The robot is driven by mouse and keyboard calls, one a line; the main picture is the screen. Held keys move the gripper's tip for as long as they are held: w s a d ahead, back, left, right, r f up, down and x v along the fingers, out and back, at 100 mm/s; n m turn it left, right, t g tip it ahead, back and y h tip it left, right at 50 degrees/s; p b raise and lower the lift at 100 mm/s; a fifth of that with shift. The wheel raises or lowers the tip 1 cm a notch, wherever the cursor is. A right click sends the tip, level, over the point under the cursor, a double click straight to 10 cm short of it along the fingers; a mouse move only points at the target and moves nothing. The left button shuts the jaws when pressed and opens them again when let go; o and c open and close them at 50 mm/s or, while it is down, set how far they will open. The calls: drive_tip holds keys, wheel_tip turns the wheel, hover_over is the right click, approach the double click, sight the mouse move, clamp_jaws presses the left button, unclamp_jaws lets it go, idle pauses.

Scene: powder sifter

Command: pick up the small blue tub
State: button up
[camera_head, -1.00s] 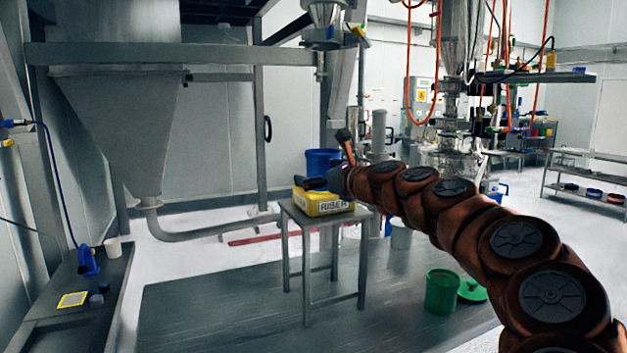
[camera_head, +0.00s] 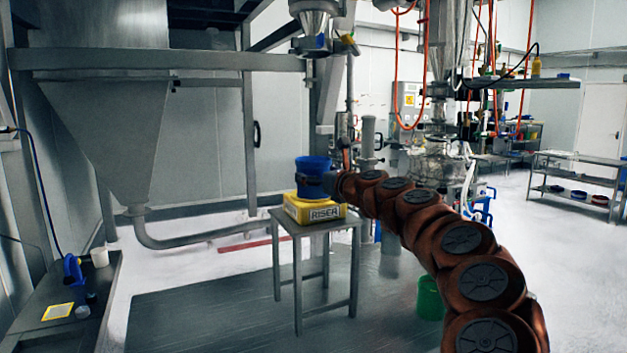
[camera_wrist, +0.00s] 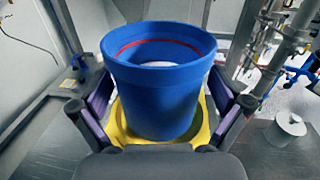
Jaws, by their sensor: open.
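The small blue tub (camera_head: 311,178) stands upright on a yellow block marked RISER (camera_head: 316,211), which lies on a small grey table (camera_head: 285,222). In the wrist view the tub (camera_wrist: 158,95) fills the middle, with a red ring inside its rim and something pale within. My gripper (camera_wrist: 162,108) is open, with one finger on each side of the tub. A gap shows at the left finger; whether the right finger touches the wall I cannot tell. In the head view, my arm's end hides part of the tub's right side.
A green bucket (camera_head: 430,298) stands on the floor, partly behind my arm. A dark bench (camera_head: 62,315) with small items is at the lower left. A large grey hopper (camera_head: 110,130) stands behind. Open floor lies left of the table.

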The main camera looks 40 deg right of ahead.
sight(313, 159)
drive_tip(key=shift+x, duration=0.8)
drive_tip(key=shift+r, duration=0.1)
drive_tip(key=c, duration=1.1)
drive_tip(key=shift+c, duration=0.2)
drive_tip(key=shift+r, duration=0.1)
drive_tip(key=shift+r, duration=1.65)
drive_tip(key=s+a+r+b, duration=0.1)
drive_tip(key=s+a+b, duration=0.1)
drive_tip(key=s+a, duration=0.7)
drive_tip(key=d+v, duration=0.1)
drive_tip(key=v, duration=0.3)
drive_tip(key=shift+r, duration=0.25)
drive_tip(key=shift+s+a+r, duration=0.1)
drive_tip(key=shift+s, duration=0.05)
wheel_tip(313, 159, up, 5)
drive_tip(key=p, duration=0.5)
